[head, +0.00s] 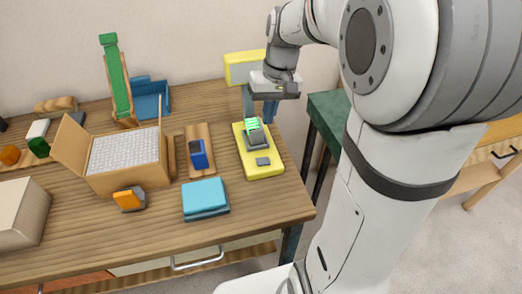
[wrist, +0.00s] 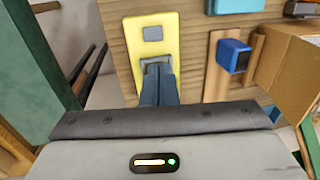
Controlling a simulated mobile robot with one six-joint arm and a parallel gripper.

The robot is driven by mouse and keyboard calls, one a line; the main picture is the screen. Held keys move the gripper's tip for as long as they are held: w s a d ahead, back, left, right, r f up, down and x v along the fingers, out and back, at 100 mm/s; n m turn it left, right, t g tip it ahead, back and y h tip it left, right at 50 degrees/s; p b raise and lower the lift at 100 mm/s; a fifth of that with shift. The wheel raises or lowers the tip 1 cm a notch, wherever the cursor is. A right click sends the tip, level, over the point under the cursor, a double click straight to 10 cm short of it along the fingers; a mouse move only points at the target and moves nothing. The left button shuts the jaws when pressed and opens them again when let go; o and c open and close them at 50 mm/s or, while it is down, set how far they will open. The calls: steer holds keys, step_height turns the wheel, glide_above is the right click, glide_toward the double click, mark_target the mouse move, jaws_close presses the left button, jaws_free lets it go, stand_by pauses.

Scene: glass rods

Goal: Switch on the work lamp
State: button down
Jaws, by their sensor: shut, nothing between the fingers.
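The work lamp has a yellow base (head: 274,170) lying at the right end of the wooden table, with a small grey square button (head: 263,161) near its front end. A grey upright piece rises at its back towards a yellow head (head: 236,68) with a pale panel. In the wrist view the base (wrist: 138,40), the button (wrist: 152,34) and a grey bracket show beyond my fingers. My gripper (head: 270,116) points down over the back part of the base. Its fingers (wrist: 157,75) are shut and empty, near the bracket; I cannot tell whether they touch it. They hide the back of the base.
A blue block on a wooden strip (head: 199,153) and a teal box (head: 205,194) lie left of the lamp. An open carton (head: 130,183) stands farther left. A green-topped surface (head: 327,112) is to the right, past a gap.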

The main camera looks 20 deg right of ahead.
mark_target(259, 160)
steer(key=f, duration=0.4)
steer(key=a+f, duration=0.1)
steer(key=f, duration=0.4)
steer(key=a+f, duration=0.1)
steer(key=f, duration=0.3)
steer(key=shift+a+f, duration=0.1)
steer(key=shift+f, duration=0.3)
